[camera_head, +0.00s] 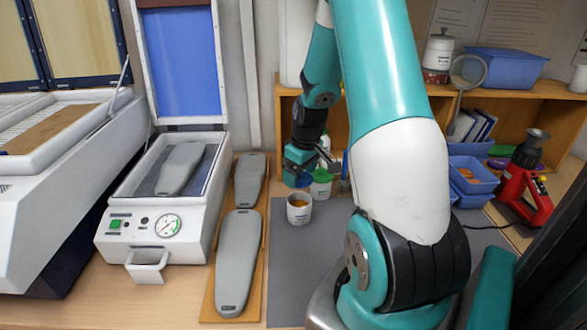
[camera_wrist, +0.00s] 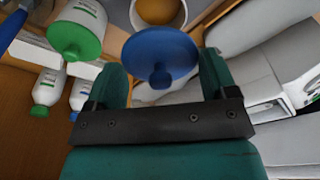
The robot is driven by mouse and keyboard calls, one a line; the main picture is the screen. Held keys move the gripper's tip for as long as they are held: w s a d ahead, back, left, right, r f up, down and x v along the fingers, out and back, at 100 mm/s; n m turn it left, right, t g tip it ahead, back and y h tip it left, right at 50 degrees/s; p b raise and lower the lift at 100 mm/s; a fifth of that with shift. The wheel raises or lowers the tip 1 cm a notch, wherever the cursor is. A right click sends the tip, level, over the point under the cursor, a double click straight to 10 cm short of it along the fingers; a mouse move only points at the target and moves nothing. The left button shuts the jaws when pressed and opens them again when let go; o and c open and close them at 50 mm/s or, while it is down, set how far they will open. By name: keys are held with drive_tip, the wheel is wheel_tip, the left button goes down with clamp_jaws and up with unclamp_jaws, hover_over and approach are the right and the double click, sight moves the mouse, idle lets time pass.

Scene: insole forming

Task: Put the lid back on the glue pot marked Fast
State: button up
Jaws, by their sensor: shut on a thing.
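My gripper (camera_head: 301,168) is shut on a blue lid (camera_wrist: 161,52). The lid is a round blue disc with a knob, held between the two fingers in the wrist view. An open white pot (camera_head: 299,211) with amber glue inside stands on the grey mat, just below and in front of my gripper. Its rim and amber content also show at the top of the wrist view (camera_wrist: 158,12), beyond the lid and apart from it. A white pot with a green lid (camera_head: 321,186) stands behind it to the right. The labels are too small to read.
Grey insole forms (camera_head: 239,262) lie on a wooden board left of the mat (camera_head: 288,275). A press with a gauge (camera_head: 160,232) stands further left. Blue bins (camera_head: 470,185) and a red tool (camera_head: 525,185) are on the right. White bottles (camera_wrist: 47,88) are close by in the wrist view.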

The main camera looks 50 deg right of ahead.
drive_tip(key=shift+a+f+b, duration=0.1)
drive_tip(key=shift+f+b, duration=2.15)
drive_tip(key=shift+f, duration=0.8)
drive_tip(key=shift+s, duration=0.15)
drive_tip(key=shift+f, duration=0.1)
drive_tip(key=o, duration=0.8)
